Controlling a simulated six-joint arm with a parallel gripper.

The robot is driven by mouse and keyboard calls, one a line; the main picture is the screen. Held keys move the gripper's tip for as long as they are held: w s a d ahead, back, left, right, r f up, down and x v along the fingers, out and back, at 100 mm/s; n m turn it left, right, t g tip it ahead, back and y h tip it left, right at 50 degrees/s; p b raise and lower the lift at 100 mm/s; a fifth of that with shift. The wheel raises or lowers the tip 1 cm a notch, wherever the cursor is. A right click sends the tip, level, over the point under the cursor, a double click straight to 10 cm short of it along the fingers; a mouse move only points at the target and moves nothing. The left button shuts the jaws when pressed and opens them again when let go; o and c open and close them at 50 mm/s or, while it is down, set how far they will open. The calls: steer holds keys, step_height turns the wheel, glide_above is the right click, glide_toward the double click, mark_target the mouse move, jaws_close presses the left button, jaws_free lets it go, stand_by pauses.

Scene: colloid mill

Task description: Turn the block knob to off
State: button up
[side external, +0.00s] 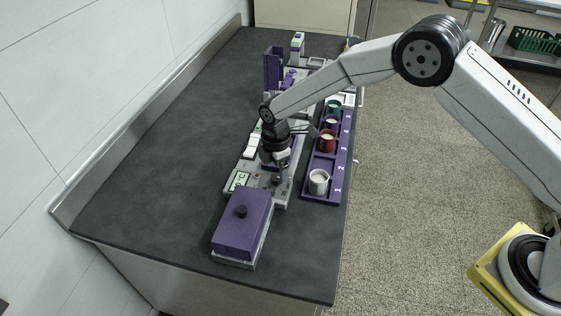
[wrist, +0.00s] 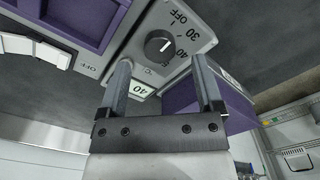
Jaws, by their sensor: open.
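The block knob (wrist: 160,44) is a round black dial on a grey panel in the wrist view. Its white mark points to the picture's right, toward the numbers and away from OFF, which is printed at the upper right. A small display (wrist: 140,90) below it reads 40. My gripper (wrist: 161,62) is open, its two fingers either side of the knob in the picture and apart from it, with nothing between them. In the side external view my gripper (side external: 281,168) is low over the grey block unit (side external: 262,184), and the knob is hard to make out there.
A purple-lidded box (side external: 241,226) with a black top knob stands at the unit's near end. A purple numbered tray (side external: 325,187) holds several mugs, including a white mug (side external: 318,182) and a red mug (side external: 327,141). The counter's left side is clear.

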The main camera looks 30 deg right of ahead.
mark_target(277, 177)
steer(key=shift+r, duration=2.4)
steer(key=shift+s+d+r+m, duration=0.15)
steer(key=shift+d+r+m, duration=0.15)
steer(key=shift+d+r, duration=0.1)
steer(key=s+d+r+m+t, duration=0.1)
steer(key=s+d+r+m, duration=0.3)
steer(key=s+d+m, duration=0.4)
steer(key=s+d+r+m+t, duration=0.1)
steer(key=s+d+r+m, duration=0.3)
steer(key=s+d+m, duration=0.5)
steer(key=shift+s+m+t, duration=0.3)
steer(key=shift+s, duration=3.25)
steer(key=shift+d+r, duration=0.1)
